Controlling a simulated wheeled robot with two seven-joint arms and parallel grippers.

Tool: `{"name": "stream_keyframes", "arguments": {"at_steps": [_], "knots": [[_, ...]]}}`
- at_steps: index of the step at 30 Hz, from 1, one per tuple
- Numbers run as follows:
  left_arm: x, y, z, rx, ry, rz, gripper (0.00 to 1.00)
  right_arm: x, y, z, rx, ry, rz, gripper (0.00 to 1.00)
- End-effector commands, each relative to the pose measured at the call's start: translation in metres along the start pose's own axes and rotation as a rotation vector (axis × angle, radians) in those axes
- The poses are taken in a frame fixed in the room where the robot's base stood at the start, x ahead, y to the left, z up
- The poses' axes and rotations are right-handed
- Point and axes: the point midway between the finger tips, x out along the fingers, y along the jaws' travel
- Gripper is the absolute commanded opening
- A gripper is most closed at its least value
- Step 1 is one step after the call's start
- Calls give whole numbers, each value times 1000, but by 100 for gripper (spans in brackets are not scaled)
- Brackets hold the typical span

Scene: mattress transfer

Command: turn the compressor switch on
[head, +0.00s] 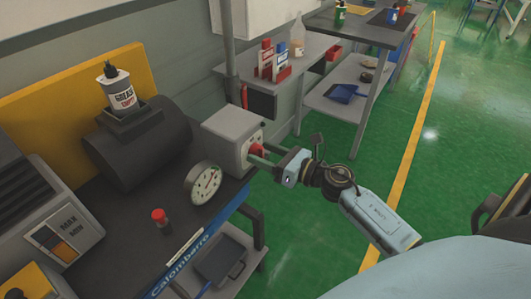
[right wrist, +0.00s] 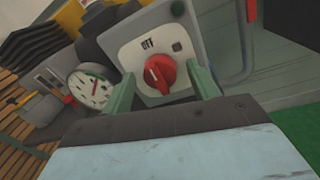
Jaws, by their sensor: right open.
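The compressor switch is a red rotary knob (right wrist: 159,72) on a pale plate of a grey switch box (head: 228,135). In the right wrist view the word OFF shows above the knob. In the head view the knob (head: 257,150) is partly hidden by my right gripper (head: 260,155). My right gripper is open, with one green-grey finger on each side of the knob in the right wrist view (right wrist: 163,92). I cannot tell whether the fingers touch it. My left gripper is not in view.
A dark compressor tank (head: 140,145) with a grease can (head: 118,92) on it stands left of the box. A side table (head: 310,52) stands behind.

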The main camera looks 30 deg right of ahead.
Motion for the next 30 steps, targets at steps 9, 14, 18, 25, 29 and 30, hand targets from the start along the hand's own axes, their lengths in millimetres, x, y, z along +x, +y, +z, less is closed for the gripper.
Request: {"name": "stream_keyframes", "arguments": {"at_steps": [9,14,18,25,29,30], "knots": [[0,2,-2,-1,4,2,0,0,0,0,1,0,0,49],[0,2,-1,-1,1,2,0,0,0,0,1,0,0,28],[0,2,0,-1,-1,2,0,0,0,0,1,0,0,15],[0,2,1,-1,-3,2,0,0,0,0,29,-2,1,15],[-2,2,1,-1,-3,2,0,0,0,0,84,-6,2,15],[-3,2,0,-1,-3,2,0,0,0,0,106,-7,2,15]]}}
